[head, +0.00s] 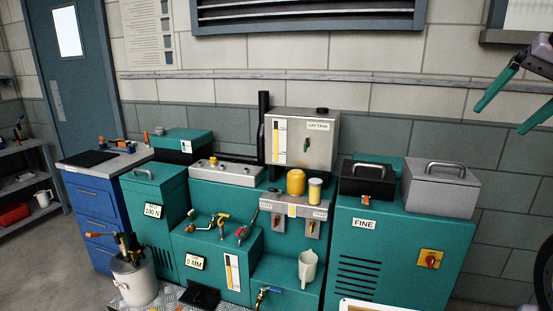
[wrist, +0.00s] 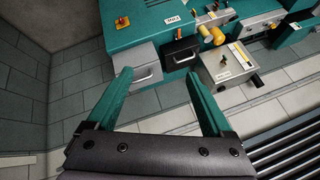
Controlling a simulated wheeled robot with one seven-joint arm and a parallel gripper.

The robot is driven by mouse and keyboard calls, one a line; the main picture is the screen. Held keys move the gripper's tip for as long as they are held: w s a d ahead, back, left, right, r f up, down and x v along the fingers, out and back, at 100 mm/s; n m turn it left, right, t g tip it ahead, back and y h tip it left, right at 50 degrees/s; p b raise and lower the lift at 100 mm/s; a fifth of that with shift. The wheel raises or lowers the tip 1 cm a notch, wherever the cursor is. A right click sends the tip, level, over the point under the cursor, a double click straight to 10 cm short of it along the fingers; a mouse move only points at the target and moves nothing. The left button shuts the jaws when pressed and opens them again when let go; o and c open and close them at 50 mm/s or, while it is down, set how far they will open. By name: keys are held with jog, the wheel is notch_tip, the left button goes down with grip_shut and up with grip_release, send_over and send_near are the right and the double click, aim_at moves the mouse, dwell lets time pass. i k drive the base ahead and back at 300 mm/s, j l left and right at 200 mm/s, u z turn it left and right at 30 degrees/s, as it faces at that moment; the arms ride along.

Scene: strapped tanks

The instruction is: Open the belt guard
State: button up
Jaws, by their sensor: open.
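No part is marked as the belt guard, and I cannot tell which cover it is. Handled covers in the head view are a grey box (head: 440,197) and a black box (head: 366,185) on the teal FINE cabinet (head: 395,250), and a teal lidded box (head: 152,200) at left. All look closed. The wrist view shows the grey box (wrist: 131,68) and black box (wrist: 181,50) beyond the fingertips. My gripper (head: 508,117) is open and empty, high at the right in the head view; its two teal fingers also show in the wrist view (wrist: 158,82).
A grey day tank (head: 300,140) stands at the middle back beside a black pipe. Yellow and cream cylinders (head: 296,182), a jug (head: 307,268) and coloured valves crowd the middle. A bucket of tools (head: 134,280) stands front left.

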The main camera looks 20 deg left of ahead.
aim_at(154, 168)
jog(key=u, duration=1.65)
jog(key=i+j, duration=0.3)
jog(key=i+j+z, duration=0.15)
jog(key=i+j, duration=0.15)
jog(key=j, duration=0.15)
jog(key=i+j, duration=0.3)
jog(key=i+j+z, duration=0.15)
jog(key=j, duration=0.35)
jog(key=i+j, duration=0.35)
jog(key=i+j+z, duration=0.15)
jog(key=j, duration=0.35)
jog(key=i+j, duration=0.35)
jog(key=i+j+z, duration=0.15)
jog(key=j, duration=0.4)
jog(key=i, duration=0.1)
